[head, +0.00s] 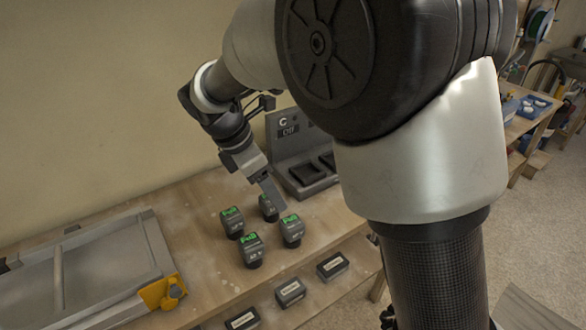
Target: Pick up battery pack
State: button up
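Several dark battery packs with green "Full" labels stand upright on the wooden table: a left one (232,223), a front one (251,251), a right one (292,231) and a back one (267,208). My gripper (279,203) points down among them, in front of the back pack in the picture and just behind the right pack. I cannot tell whether it touches either one. The fingers show nearly edge-on, so their opening is hidden, and no pack is clearly held.
A grey charger (306,173) with an "Off" display stands behind the packs, partly hidden by my arm. A large grey tool or case (150,245) with a yellow corner lies at the left. Several dark labelled boxes (290,291) sit lower in front. A wall closes the back.

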aim_at(289, 223)
jog(key=shift+n, duration=0.4)
jog(key=x, duration=1.2)
jog(key=shift+a+f, duration=0.3)
jog(key=shift+f, duration=0.05)
jog(key=shift+x, duration=2.75)
jog(key=shift+s+d, duration=0.15)
jog(key=shift+r, duration=0.1)
jog(key=c, duration=1.4)
